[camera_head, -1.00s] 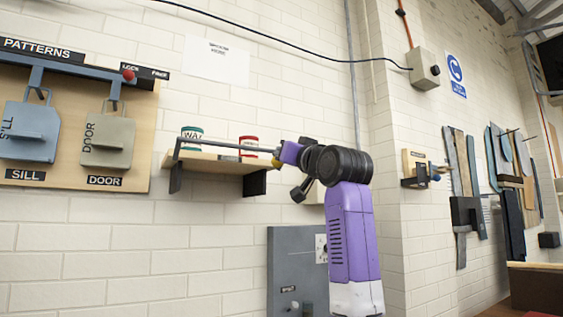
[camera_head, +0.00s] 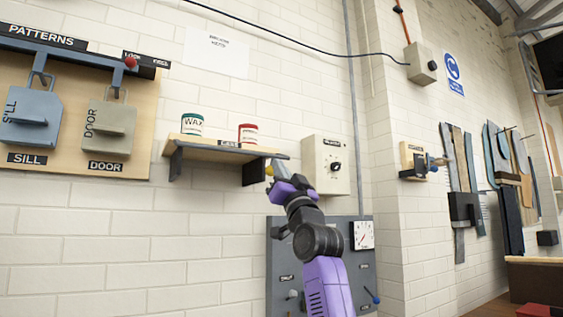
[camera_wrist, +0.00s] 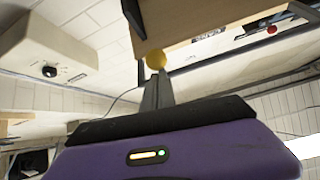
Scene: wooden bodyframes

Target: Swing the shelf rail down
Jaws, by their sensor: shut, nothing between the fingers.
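A wooden shelf (camera_head: 215,153) on dark brackets is fixed to the white brick wall. The dark shelf rail (camera_head: 230,148) runs along the shelf's front edge, low against the board, with its right end near my gripper. A yellow knob (camera_head: 269,170) sits just below that end. My gripper (camera_head: 278,168) is shut and empty, just right of the knob. In the wrist view the closed fingers (camera_wrist: 157,92) point at the yellow knob (camera_wrist: 156,59), close to it; I cannot tell if they touch. The shelf's underside (camera_wrist: 195,18) is above.
A green wax can (camera_head: 192,125) and a red can (camera_head: 247,134) stand on the shelf. A pale dial box (camera_head: 326,165) is right of my gripper, and a grey panel (camera_head: 362,270) with a gauge lies below. Pattern plates (camera_head: 107,130) hang at left.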

